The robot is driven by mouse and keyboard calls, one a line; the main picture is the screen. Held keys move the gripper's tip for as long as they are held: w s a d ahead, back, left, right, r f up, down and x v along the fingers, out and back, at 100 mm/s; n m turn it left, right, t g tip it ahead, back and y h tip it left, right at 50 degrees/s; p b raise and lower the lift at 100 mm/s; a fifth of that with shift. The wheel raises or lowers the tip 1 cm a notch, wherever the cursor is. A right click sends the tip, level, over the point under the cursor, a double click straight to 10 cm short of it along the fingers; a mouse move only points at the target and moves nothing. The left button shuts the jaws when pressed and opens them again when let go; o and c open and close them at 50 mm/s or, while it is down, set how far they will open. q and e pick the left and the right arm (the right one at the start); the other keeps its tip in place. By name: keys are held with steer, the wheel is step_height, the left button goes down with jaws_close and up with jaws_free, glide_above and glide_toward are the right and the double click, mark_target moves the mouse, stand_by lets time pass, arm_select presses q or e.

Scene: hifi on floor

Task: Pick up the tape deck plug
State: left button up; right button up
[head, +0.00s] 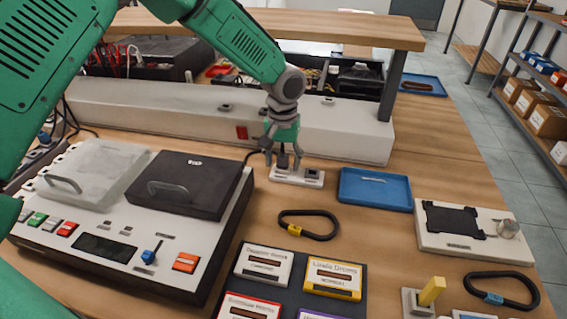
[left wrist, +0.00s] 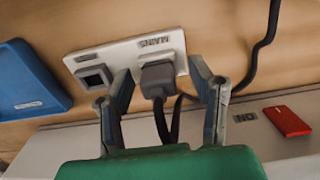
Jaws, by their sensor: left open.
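A dark grey plug (left wrist: 158,78) with a black cable sits in one socket of a white strip marked MAINS (left wrist: 118,58). The other socket of the strip is empty. My left gripper (head: 283,158) points down over the plug. Its fingers are open, one on each side of the plug, with a gap visible in the left wrist view (left wrist: 159,84). My right gripper is not in view.
A long white housing (head: 340,130) with a red switch stands behind the strip. A blue tray (head: 375,190) lies to the right. A black cable loop (head: 318,237) and several cassettes (head: 334,278) lie in front. Bare wood shows between the strip and the cable loop.

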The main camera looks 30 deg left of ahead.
arm_select(q)
jaws_close()
steer(key=shift+r, duration=0.15)
